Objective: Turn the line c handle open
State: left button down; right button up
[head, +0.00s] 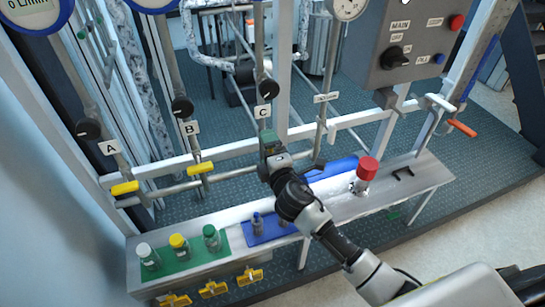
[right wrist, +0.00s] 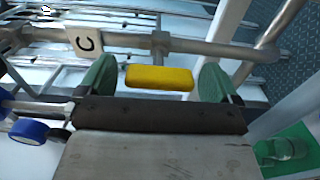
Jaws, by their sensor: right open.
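The line C handle (right wrist: 158,78) is a yellow bar on a grey pipe fitting. In the right wrist view it lies crosswise between the two green fingers of my right gripper (right wrist: 154,84), with a gap on each side. The C tag (right wrist: 86,42) is to its left there. In the head view my right gripper (head: 268,143) is at line C, below the C tag (head: 262,112), and hides the handle. The gripper is open and holds nothing. My left gripper is not in view.
Yellow handles sit on line A (head: 124,188) and line B (head: 200,168) to the left. Below is a metal bench (head: 335,208) with a green mat (head: 190,263) of capped bottles and a red-capped vessel (head: 366,170). A control box (head: 405,50) is at upper right.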

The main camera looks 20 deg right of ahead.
jog(key=s+b, duration=0.2)
jog(key=s, duration=0.8)
jog(key=shift+s+d, duration=0.2)
jog(key=shift+s, duration=0.1)
jog(key=shift+f, duration=0.1)
jog(key=s+d+f+m+g, duration=0.1)
jog(key=s+f+m+g, duration=0.15)
jog(key=f, duration=0.85)
jog(key=s+d+f+m+g, duration=0.2)
jog(key=s+f+g, duration=0.1)
jog(key=f, duration=0.7)
jog(key=s+d+f+m+g, duration=0.1)
jog(key=s+f+m+g, duration=0.15)
jog(key=f, duration=0.85)
jog(key=s+f+m+g, duration=0.3)
jog(key=s+f, duration=0.3)
jog(key=s, duration=0.4)
jog(key=s+d+f+m+g, duration=0.1)
jog(key=s+f+m+g, duration=0.2)
jog(key=s+f, duration=0.4)
jog(key=s+d+f+m+g, duration=0.1)
jog(key=s+f+m+g, duration=0.2)
jog(key=s+f, duration=0.4)
jog(key=s, duration=0.8)
jog(key=shift+d+f+h, duration=0.15)
jog(key=shift+f+h, duration=0.05)
jog(key=shift+h, duration=0.1)
